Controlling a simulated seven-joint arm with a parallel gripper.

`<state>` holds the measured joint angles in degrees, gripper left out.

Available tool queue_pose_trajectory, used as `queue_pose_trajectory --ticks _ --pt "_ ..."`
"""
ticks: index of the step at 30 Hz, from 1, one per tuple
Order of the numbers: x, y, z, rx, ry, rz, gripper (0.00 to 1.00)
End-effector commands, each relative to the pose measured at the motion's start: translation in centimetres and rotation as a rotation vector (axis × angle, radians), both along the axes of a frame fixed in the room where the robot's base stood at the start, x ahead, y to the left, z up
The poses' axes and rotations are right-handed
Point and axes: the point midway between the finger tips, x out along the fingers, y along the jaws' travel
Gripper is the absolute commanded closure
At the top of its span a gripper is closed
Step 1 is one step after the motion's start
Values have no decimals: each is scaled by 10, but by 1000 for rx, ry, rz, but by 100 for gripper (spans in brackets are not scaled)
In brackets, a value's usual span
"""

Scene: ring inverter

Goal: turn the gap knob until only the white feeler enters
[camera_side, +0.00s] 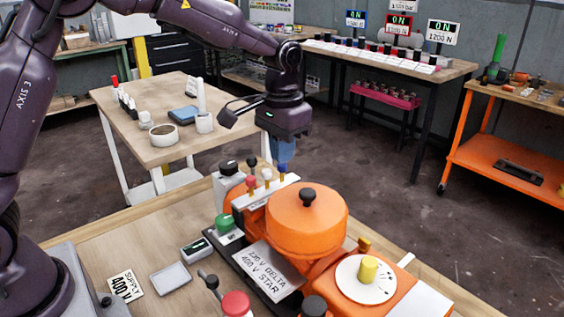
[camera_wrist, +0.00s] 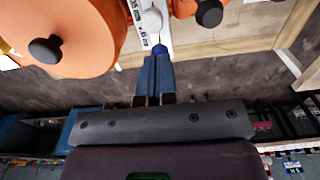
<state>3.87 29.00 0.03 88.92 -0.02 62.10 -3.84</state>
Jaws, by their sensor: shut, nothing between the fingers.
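My gripper (camera_side: 283,158) points down with its blue fingers shut and empty, just above the blue-topped feeler (camera_side: 283,172) at the right end of a pale holder (camera_side: 262,191). The white-topped feeler (camera_side: 266,175) and the red-topped feeler (camera_side: 251,182) stand left of it in the same holder. In the wrist view, the fingertips (camera_wrist: 157,60) come very near the blue top (camera_wrist: 159,48); I cannot tell whether they touch. A white top (camera_wrist: 151,20) lies beyond. A yellow knob (camera_side: 369,269) sits on a white dial (camera_side: 364,281) at the right; no label shows it as the gap knob.
An orange round housing (camera_side: 306,220) with a black knob stands close right of the holder. A green button (camera_side: 225,223), a small meter (camera_side: 196,249), a grey tray (camera_side: 171,278) and a red button (camera_side: 236,303) occupy the bench. Bare wood (camera_side: 120,248) lies at left.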

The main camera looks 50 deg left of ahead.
Motion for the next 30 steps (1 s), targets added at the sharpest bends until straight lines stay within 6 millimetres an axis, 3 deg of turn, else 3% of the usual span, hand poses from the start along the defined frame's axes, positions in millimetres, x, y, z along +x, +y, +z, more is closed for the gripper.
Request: queue_pose_trajectory --ticks 30 --pt "0 0 -13 0 1 0 100"
